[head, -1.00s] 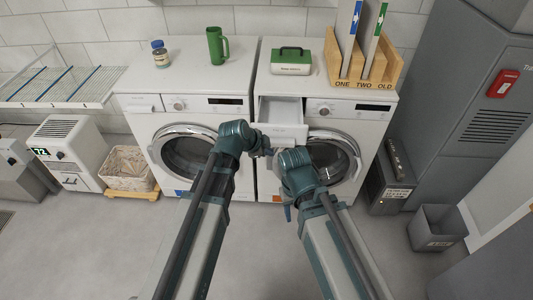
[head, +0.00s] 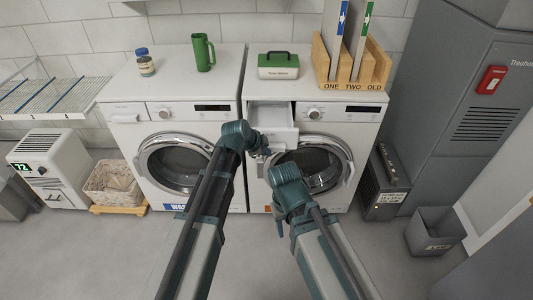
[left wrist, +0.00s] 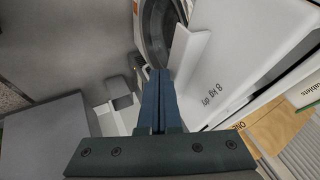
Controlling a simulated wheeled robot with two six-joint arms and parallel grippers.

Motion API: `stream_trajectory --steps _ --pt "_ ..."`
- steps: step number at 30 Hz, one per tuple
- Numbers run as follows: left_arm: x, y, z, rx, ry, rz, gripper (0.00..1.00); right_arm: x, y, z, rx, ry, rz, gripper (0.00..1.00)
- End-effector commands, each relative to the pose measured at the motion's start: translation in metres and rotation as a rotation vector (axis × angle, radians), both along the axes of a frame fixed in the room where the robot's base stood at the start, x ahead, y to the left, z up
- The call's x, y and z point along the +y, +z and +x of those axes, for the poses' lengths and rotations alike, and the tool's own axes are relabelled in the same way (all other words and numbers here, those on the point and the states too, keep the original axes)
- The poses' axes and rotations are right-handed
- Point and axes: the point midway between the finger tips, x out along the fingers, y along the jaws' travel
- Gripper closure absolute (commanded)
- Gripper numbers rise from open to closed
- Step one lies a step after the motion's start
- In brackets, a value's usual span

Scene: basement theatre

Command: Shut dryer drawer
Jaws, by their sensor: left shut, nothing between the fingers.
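The dryer (head: 340,113) is the right-hand white machine. Its drawer (head: 281,136) is pulled out at the upper left of its front, with the hollow inside visible from above. My left gripper (head: 266,151) is shut and empty, just in front of and slightly below the drawer front in the head view. In the left wrist view, the shut fingers (left wrist: 160,75) point toward a white panel marked "8 kg" (left wrist: 215,82), beside a projecting white lip. I cannot tell whether they touch it. My right gripper (head: 280,228) hangs low before the dryer; its jaws are unclear.
The washer (head: 180,120) stands left of the dryer. A green-lidded box (head: 278,69) and a wooden sorter (head: 350,85) stand on the dryer. A basket (head: 112,185) is at the left. A grey bin (head: 435,231) and a dark box (head: 385,185) are at the right.

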Motion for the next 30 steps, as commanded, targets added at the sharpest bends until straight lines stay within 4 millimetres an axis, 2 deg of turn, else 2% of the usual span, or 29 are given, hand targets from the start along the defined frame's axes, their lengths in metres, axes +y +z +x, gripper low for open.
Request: stream_trajectory --steps 5,11,17,27,30 --pt "0.0 0.0 0.005 0.0 0.0 0.0 1.0 0.0 0.0 0.0 0.0 0.0 0.0 0.5" --pt "0.0 0.0 0.027 0.0 0.0 0.0 1.0 0.0 0.0 0.0 0.0 0.0 0.0 0.5" --pt "-0.001 0.0 0.07 0.0 0.001 0.0 1.0 0.0 0.0 0.0 0.0 0.0 0.0 0.5" --pt "0.0 0.0 0.158 0.0 0.0 0.001 1.0 0.0 0.0 0.0 0.0 0.0 0.0 0.5" --pt "0.0 0.0 0.175 0.0 0.0 0.001 1.0 0.0 0.0 0.0 0.0 0.0 0.0 0.5"
